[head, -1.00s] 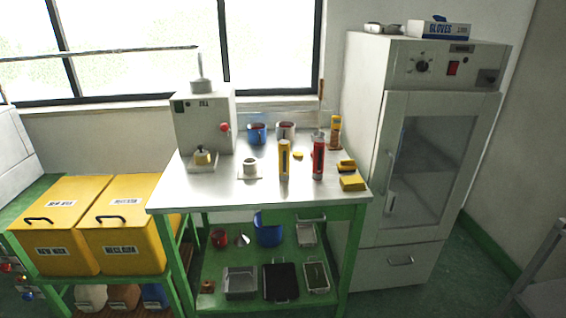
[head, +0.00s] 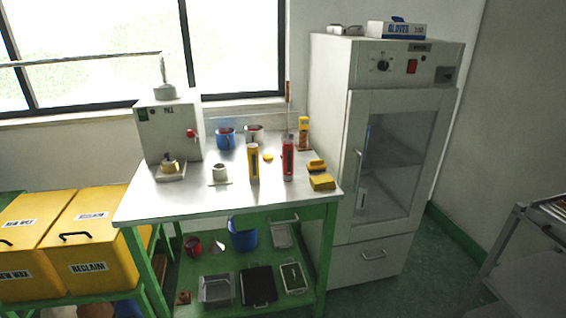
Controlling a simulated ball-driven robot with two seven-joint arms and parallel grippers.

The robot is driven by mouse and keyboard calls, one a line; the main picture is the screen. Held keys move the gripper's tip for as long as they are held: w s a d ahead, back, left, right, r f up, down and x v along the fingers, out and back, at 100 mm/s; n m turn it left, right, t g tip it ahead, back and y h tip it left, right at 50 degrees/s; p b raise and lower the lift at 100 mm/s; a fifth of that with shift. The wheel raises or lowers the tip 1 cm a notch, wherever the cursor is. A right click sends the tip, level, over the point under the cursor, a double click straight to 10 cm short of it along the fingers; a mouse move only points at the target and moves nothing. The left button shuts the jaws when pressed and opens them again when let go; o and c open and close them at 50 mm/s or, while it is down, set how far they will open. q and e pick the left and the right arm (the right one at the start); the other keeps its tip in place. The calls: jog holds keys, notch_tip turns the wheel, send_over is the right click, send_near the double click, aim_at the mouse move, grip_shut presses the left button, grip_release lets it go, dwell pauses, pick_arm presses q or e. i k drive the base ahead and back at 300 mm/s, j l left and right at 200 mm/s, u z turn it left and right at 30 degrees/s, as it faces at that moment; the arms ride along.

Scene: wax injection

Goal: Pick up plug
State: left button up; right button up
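I cannot tell for sure which thing is the plug. On the steel-topped table (head: 135,208), a small yellow piece (head: 268,157) lies near the middle. A white cup-like piece (head: 220,173) stands on a flat plate to its left. A brass-coloured piece (head: 169,164) sits on a small tray in front of the grey machine (head: 172,132). A yellow cylinder (head: 253,165) and a red cylinder (head: 288,160) stand upright near the table's middle. Neither of my grippers is in view.
Yellow blocks (head: 321,182) lie near the table's right edge. A blue mug (head: 225,138) stands at the back. A tall white cabinet (head: 335,110) stands close on the right, its door shut. Yellow bins (head: 80,232) stand at left. Floor (head: 420,270) is clear before the cabinet's right side.

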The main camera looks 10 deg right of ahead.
aim_at(168, 161)
jog(key=i+j+z, duration=0.2)
jog(key=i+j, duration=0.2)
jog(key=i+j+z, duration=0.15)
jog(key=i+j, duration=0.15)
jog(key=j, duration=0.25)
